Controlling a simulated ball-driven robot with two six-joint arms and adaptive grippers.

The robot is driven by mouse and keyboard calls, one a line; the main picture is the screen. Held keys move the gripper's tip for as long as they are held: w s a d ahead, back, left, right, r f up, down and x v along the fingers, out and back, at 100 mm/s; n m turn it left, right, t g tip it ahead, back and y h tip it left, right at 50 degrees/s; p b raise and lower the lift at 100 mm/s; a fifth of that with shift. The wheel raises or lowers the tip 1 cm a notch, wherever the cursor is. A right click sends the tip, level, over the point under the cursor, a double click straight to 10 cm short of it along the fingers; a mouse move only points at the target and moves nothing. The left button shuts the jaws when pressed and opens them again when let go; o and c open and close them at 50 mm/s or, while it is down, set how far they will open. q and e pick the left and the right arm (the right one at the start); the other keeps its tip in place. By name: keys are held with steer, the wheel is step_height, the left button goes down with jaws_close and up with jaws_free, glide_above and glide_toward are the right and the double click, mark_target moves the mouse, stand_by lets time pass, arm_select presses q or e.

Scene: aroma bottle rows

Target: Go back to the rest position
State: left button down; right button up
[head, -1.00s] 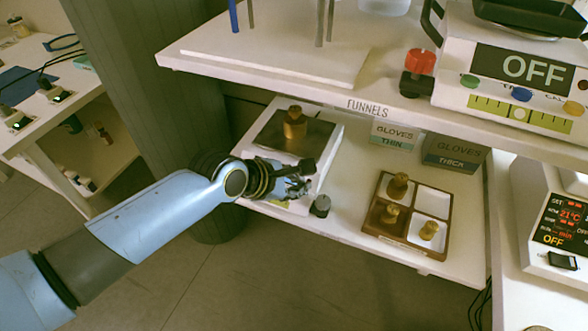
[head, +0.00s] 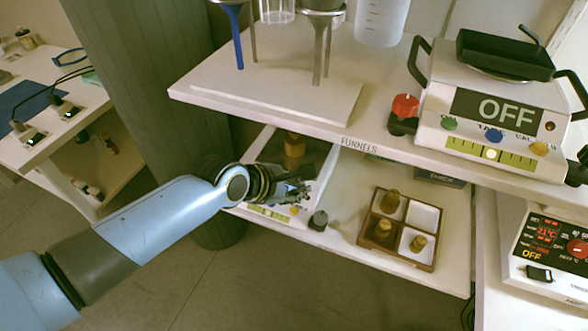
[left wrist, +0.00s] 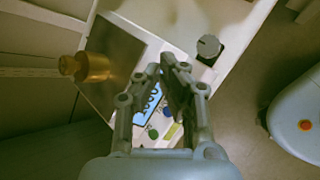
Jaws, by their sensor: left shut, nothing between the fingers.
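My left gripper (head: 300,187) is shut and empty. It hovers at the front of a white scale on the lower shelf, its arm reaching in from the left. In the left wrist view its fingertips (left wrist: 173,62) meet above the scale's display (left wrist: 148,103). A brass weight (head: 293,150) stands on the scale's dark plate; it also shows at the left of the left wrist view (left wrist: 88,67). My right gripper is in neither view.
A tray (head: 364,233) with several compartments and brass weights stands right of the scale. A small dark knob (head: 318,220) is near my gripper. The upper shelf (head: 345,130) overhangs, bearing a balance reading OFF (head: 497,117). Floor in front is free.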

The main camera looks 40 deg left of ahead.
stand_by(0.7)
arm_select(q)
steer(key=s+a+r+m+g+y, duration=0.1)
steer(key=s+r+m+g, duration=0.2)
steer(key=s+r+m, duration=0.75)
steer(key=s+a+r+m+g+y, duration=0.1)
steer(key=s+r+m+g+y, duration=0.2)
steer(key=s+m, duration=0.85)
step_height(320, 180, down, 28)
steer(key=w+a+m+h+b, duration=0.1)
steer(key=w+a+m+b, duration=0.15)
steer(key=b, duration=0.25)
steer(key=s+f+g+b, duration=0.2)
steer(key=s+f+b, duration=0.3)
steer(key=s+f, duration=1.5)
step_height(320, 180, down, 3)
steer(key=shift+a+r+m, duration=0.2)
steer(key=shift+a+m, duration=0.15)
steer(key=shift+a, duration=0.05)
